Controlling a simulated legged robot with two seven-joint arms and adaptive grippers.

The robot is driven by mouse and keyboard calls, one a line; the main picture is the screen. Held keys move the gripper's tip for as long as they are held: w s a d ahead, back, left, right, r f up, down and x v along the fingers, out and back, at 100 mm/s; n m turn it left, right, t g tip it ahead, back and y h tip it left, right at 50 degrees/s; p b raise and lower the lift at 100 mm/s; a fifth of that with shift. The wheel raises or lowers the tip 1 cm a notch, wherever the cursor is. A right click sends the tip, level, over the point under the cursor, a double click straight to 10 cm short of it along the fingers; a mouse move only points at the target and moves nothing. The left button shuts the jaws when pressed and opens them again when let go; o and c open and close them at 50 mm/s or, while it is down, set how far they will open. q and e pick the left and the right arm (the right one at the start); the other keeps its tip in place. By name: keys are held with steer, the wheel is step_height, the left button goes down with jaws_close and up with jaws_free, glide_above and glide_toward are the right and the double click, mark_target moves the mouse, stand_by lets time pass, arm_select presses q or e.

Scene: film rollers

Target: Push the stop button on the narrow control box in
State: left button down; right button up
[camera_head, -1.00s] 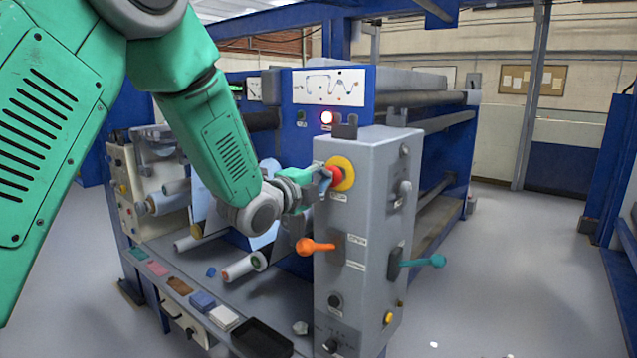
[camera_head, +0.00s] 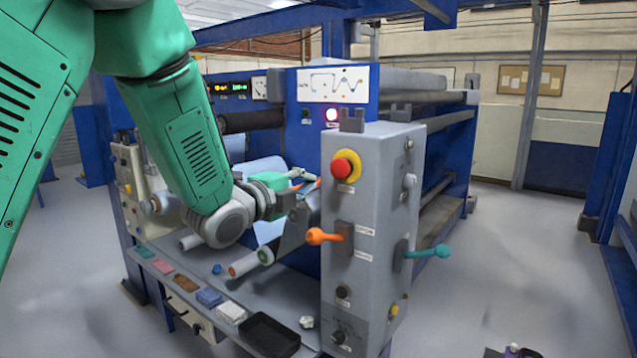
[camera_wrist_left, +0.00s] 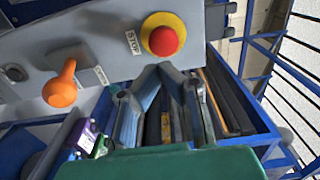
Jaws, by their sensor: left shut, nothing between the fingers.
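The narrow grey control box (camera_head: 372,240) stands upright at the front corner of the machine. Its red stop button (camera_head: 342,167), on a yellow ring, sits high on the front face and is uncovered. In the left wrist view the stop button (camera_wrist_left: 163,40) shows just beyond the fingertips, with a STOP label beside it. My left gripper (camera_head: 308,196) is left of the box, apart from the button. Its fingers are shut and empty, and the fingertips (camera_wrist_left: 168,70) show in the wrist view. My right gripper is not clearly in view.
An orange lever (camera_head: 323,236) juts from the box below the button, and a teal lever (camera_head: 428,250) from its right side. Film rollers (camera_head: 250,262) and a black tray (camera_head: 268,335) are left of the box. The floor (camera_head: 500,270) at right is mostly clear.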

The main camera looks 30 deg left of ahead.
arm_select(q)
steer(key=s, duration=0.4)
steer(key=shift+s+r, duration=0.2)
steer(key=shift+s, duration=0.2)
steer(key=shift+s+a, duration=0.1)
steer(key=shift+a, duration=0.05)
